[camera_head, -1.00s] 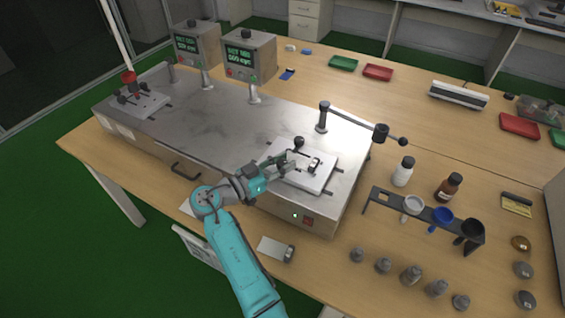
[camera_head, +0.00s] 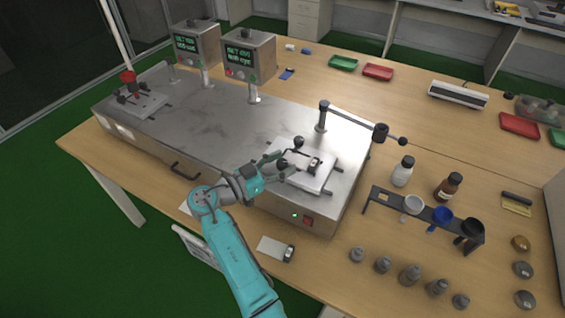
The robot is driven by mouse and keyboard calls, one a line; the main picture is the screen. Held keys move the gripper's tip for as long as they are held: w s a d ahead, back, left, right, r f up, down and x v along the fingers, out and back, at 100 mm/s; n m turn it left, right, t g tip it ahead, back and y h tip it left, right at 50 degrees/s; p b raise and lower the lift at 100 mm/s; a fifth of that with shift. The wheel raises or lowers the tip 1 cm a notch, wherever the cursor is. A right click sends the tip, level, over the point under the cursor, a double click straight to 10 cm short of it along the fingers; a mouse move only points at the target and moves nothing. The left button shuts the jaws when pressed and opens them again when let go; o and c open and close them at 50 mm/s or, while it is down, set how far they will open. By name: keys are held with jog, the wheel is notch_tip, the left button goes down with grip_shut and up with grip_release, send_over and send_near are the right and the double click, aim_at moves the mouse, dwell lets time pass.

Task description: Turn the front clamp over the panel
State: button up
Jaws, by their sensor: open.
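A pale square plate (camera_head: 306,182) lies on the right end of the steel machine. A small panel (camera_head: 314,164), light with a dark edge, sits at its middle. A clamp with a round black knob (camera_head: 299,142) stands at the plate's back edge. Dark clamp parts (camera_head: 327,192) show at the front right edge. My gripper (camera_head: 277,160) is open at the plate's left edge, left of the panel. Its fingers point right, and I see nothing held. It partly hides the plate's left side, and which clamp is the front one is hard to tell.
A swing arm on a post (camera_head: 322,118) stands behind the plate. Bottles (camera_head: 403,171), a rack of cups (camera_head: 425,210) and several metal weights (camera_head: 411,275) stand to the right. A second fixture (camera_head: 140,102) is at the machine's far left. The steel top (camera_head: 200,125) between is clear.

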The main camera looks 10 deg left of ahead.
jog(key=v, duration=1.1)
jog(key=shift+s+a, duration=0.15)
jog(key=shift+s, duration=0.05)
